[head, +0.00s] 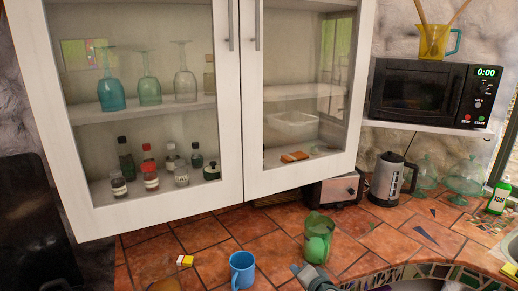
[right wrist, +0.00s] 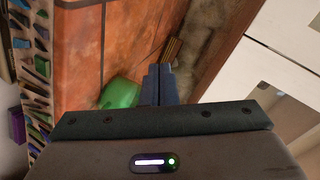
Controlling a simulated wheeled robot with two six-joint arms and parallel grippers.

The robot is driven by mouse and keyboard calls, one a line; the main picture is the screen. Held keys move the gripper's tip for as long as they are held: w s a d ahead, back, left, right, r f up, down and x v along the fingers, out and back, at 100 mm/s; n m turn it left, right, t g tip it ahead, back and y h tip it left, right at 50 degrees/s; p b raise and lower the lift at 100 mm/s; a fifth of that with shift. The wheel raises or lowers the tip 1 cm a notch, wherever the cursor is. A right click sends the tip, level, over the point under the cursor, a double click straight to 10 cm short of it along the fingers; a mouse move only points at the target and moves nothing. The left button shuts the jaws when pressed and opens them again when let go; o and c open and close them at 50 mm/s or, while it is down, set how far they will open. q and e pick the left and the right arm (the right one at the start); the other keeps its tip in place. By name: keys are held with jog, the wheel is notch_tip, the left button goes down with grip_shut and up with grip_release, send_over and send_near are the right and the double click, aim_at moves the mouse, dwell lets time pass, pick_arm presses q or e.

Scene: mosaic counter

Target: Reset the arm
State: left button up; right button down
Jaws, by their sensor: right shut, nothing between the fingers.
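My right gripper (head: 304,271) shows at the bottom of the head view, low over the front of the tiled counter. In the right wrist view its two dark fingers (right wrist: 158,72) are together with nothing between them. A green pitcher (head: 319,226) stands on the counter just beyond the gripper in the head view. A green shape, likely the same pitcher, shows beside the fingers in the right wrist view (right wrist: 119,92). I cannot tell whether they touch. My left gripper is not in view.
A blue mug (head: 242,268) and a small yellow item (head: 185,260) stand left of the gripper. A white glass-door cabinet (head: 245,185) hangs above. A kettle (head: 387,180), toaster (head: 337,190) and microwave (head: 418,92) are at the back right. The mosaic counter edge (head: 415,271) curves at front right.

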jog(key=s+d+f+n+g+h, duration=0.25)
jog(key=s+d, duration=0.25)
jog(key=s, duration=0.9)
jog(key=s+d+f+n+g+h, duration=0.2)
jog(key=s+d+n+g, duration=0.25)
jog(key=s, duration=0.95)
jog(key=s+d+f+n+g+h, duration=0.2)
jog(key=s+d, duration=0.4)
jog(key=s, duration=0.8)
notch_tip(320, 180, down, 33)
jog(key=w+d+g+b, duration=0.1)
jog(key=d+b, duration=0.1)
jog(key=b, duration=0.2)
pick_arm(q)
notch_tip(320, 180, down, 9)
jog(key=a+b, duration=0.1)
jog(key=b, duration=0.3)
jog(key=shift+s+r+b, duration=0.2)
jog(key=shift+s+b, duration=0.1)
pick_arm(e)
jog(key=s+f, duration=0.9)
jog(key=f, duration=0.3)
jog(key=s+d+f+g, duration=0.1)
jog(key=s+f, duration=0.9)
jog(key=f, duration=0.3)
jog(key=shift+d+f+g, duration=0.3)
